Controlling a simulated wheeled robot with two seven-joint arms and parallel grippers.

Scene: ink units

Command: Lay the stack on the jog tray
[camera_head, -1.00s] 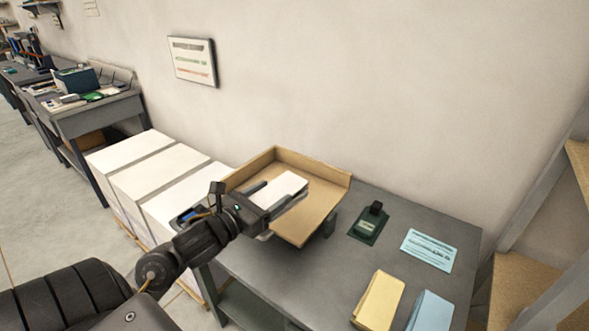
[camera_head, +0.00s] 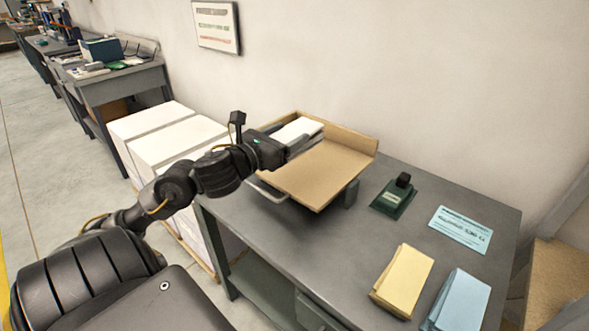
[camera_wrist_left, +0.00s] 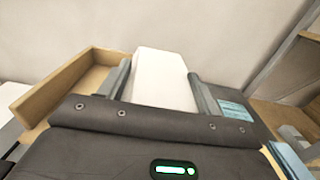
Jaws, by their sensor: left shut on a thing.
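The white paper stack (camera_head: 297,130) is between the fingers of my left gripper (camera_head: 297,143), which is shut on it. In the left wrist view the stack (camera_wrist_left: 162,80) stands out between the two fingers (camera_wrist_left: 160,88). The tan jog tray (camera_head: 318,172) sits tilted on the grey table, with raised walls at its back and right. The stack is over the tray's far left part, close to the back wall. I cannot tell whether it touches the tray floor. The tray's wall (camera_wrist_left: 85,72) also shows in the left wrist view. My right gripper is not in view.
The grey table (camera_head: 300,240) holds a dark green device (camera_head: 393,195), a light blue card (camera_head: 460,230), a yellow stack (camera_head: 403,280) and a blue stack (camera_head: 460,302). White paper blocks (camera_head: 170,140) stand left of the table. A wall is behind.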

